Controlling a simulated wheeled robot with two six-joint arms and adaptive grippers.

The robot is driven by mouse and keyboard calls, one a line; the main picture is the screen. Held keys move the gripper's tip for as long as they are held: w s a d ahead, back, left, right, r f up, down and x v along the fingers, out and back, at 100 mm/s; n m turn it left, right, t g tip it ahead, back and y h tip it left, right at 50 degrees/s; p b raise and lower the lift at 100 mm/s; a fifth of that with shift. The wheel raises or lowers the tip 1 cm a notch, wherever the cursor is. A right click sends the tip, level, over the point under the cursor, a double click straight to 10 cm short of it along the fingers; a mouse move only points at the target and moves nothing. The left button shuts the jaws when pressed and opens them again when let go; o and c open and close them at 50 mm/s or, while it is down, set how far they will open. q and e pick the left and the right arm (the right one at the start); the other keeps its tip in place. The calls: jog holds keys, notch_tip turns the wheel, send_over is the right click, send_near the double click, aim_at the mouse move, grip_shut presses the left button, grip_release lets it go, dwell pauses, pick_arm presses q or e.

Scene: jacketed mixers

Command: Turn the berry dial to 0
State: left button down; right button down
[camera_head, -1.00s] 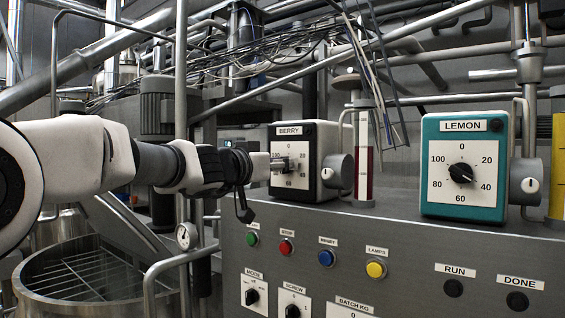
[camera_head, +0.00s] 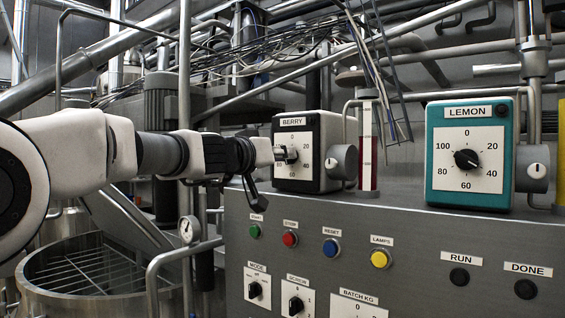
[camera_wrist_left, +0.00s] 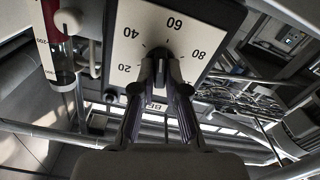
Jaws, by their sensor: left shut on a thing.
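My left gripper (camera_head: 285,154) reaches in from the left and covers the middle of the dial. In the left wrist view the dial face (camera_wrist_left: 152,32) appears upside down, and my left gripper (camera_wrist_left: 160,75) is shut on the dark knob at its centre. The fingers hide most of the knob, so I cannot read its pointer. My right gripper is out of view.
A teal box with the lemon dial (camera_head: 467,159) stands to the right. A red sight tube (camera_head: 368,150) and a grey valve (camera_head: 341,161) are beside the berry box. Below is a panel with coloured buttons (camera_head: 331,247) and switches. An open steel vessel (camera_head: 40,292) is lower left.

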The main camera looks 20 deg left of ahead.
pick_arm(q)
jog(key=shift+n, duration=16.4)
jog(key=c, duration=1.2)
grip_release()
jog(key=shift+w+d+f, duration=0.1)
jog(key=shift+w+f, duration=0.05)
jog(key=shift+w, duration=0.05)
